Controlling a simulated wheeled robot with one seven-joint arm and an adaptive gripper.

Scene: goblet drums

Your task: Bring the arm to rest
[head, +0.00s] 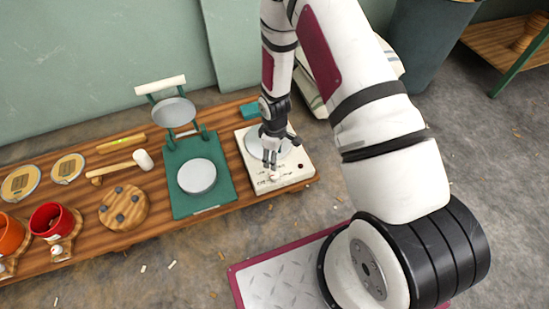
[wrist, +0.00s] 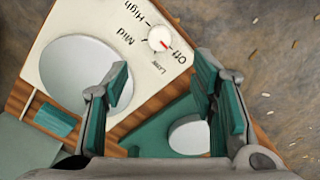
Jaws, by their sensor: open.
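My gripper (head: 270,160) hangs over the cream hot plate (head: 296,176) at the right end of the wooden bench in the head view. In the wrist view my gripper (wrist: 160,85) is open, with nothing between its green-padded fingers. The hot plate (wrist: 98,12) shows there with a round grey disc and a white knob (wrist: 161,39) whose red mark lies near "Off". My arm comes down from the top of the head view and covers part of the hot plate.
A green press (head: 221,203) with a raised upper plate stands left of the hot plate. A mallet (head: 142,160), a round wooden board (head: 124,207), a red cup (head: 52,221) and an orange cup (head: 10,234) are further left. A dark bin (head: 430,40) and a wooden shelf (head: 490,45) stand at the right.

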